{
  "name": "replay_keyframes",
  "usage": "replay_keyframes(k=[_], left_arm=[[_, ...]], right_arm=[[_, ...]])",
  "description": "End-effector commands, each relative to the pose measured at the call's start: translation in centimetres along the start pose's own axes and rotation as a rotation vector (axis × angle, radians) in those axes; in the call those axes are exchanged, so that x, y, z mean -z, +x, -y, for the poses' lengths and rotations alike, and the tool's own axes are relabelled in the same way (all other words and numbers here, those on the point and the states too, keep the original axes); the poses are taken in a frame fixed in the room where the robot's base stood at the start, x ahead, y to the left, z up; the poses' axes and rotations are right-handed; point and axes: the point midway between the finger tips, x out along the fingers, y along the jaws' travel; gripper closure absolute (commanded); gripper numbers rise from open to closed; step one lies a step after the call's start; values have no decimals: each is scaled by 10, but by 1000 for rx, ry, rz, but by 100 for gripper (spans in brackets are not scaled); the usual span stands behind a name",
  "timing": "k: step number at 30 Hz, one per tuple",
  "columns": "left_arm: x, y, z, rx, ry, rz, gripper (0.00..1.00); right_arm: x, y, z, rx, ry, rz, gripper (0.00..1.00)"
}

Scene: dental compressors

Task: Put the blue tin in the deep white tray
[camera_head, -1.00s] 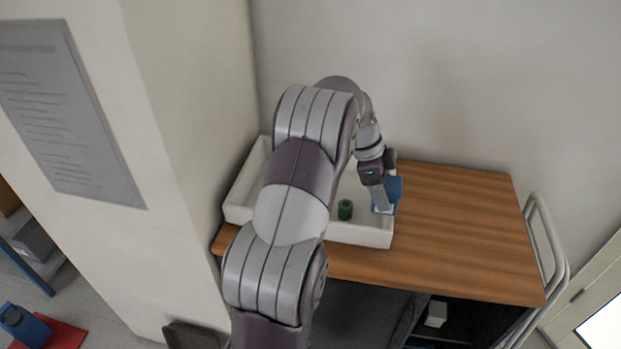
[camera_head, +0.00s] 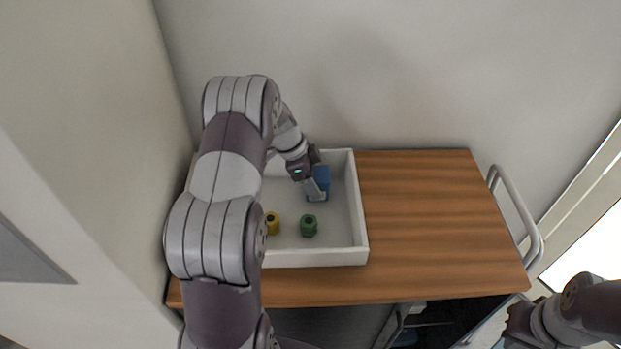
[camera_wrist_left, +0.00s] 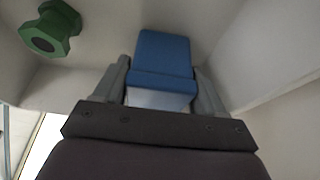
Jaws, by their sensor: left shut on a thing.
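The blue tin (camera_head: 321,182) is between the fingers of my left gripper (camera_head: 316,190), inside the walls of the deep white tray (camera_head: 359,225). In the left wrist view the blue tin (camera_wrist_left: 163,58) sits between both fingers of my left gripper (camera_wrist_left: 162,88), which is shut on it. I cannot tell whether the tin touches the tray floor. My right arm (camera_head: 575,315) shows at the lower right edge; its fingertips cannot be made out.
A green part (camera_head: 309,226) and a yellow part (camera_head: 273,223) stand in the tray near its front; the green part (camera_wrist_left: 50,28) also shows in the left wrist view. The wooden cart top (camera_head: 435,220) to the right is clear. Walls stand behind and left.

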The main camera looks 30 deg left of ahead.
Motion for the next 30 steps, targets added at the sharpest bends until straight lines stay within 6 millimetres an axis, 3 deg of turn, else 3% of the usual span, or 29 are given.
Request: replay_keyframes(k=[11, 12, 14, 24, 30], left_arm=[[-1, 4, 1, 4, 1, -1, 71], [-2, 5, 1, 3, 1, -1, 20], [-2, 5, 1, 3, 1, -1, 4], [0, 1, 1, 4, 3, -1, 4], [0, -48, 2, 9, 1, -2, 4]], right_arm=[[0, -3, 0, 0, 0, 0, 100], [0, -2, 0, 0, 0, 0, 100], [0, -2, 0, 0, 0, 0, 100], [0, 2, 0, 0, 0, 0, 100], [0, 1, 0, 0, 0, 0, 100]])
